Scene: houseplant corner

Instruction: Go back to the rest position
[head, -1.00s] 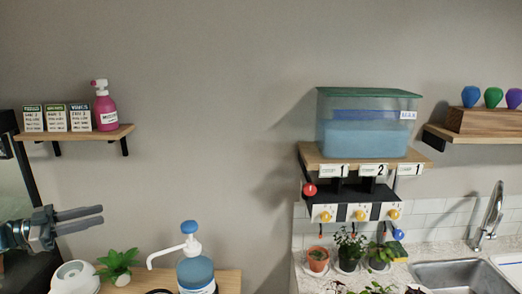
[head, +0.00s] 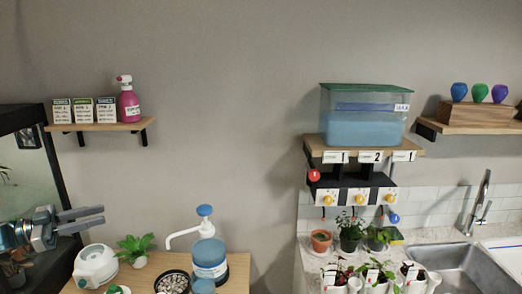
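My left gripper (head: 84,220) is at the lower left of the head view, with its two fingers pointing right. The fingers lie close together with a thin gap, and nothing shows between them. It hangs in the air above the white round device (head: 96,264) and left of the potted plant (head: 135,248). My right gripper is not in view.
A wooden table holds a blue pump bottle (head: 208,258) and a bowl of pebbles (head: 172,282). A wall shelf (head: 98,127) carries cards and a pink spray bottle (head: 129,104). A water tank (head: 362,118) stands above several potted plants, left of the sink (head: 466,268).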

